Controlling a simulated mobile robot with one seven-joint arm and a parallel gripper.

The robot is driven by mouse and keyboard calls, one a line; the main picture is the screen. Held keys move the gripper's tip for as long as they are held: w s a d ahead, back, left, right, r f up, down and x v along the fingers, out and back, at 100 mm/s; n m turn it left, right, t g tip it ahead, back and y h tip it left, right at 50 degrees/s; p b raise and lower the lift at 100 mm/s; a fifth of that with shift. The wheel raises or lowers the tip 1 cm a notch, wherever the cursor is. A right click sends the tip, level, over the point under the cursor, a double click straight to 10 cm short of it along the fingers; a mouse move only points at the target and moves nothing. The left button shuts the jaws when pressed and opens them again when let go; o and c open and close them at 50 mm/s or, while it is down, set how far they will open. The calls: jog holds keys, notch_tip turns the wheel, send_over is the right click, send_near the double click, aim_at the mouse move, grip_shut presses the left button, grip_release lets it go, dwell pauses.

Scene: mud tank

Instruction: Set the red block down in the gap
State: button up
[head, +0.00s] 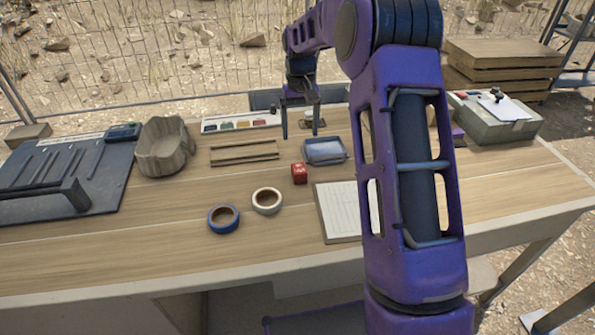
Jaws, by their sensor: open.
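My gripper (301,128) is open and points down behind the block, toward the back of the table. Nothing shows held between its two fingers. Two parallel wooden strips (245,153) lie to the left of the block, with a narrow space between them. Whether this space is the gap is not clear from this view.
A white tape roll (267,201) and a blue tape roll (223,219) lie in front. A paper sheet (340,211) lies right of them, partly behind my arm.

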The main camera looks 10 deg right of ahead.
aim_at(299, 168)
notch_tip(299, 168, down, 15)
jog(key=shift+a+r, duration=0.1)
jog(key=shift+r, duration=0.1)
grip_shut()
dwell(0.7)
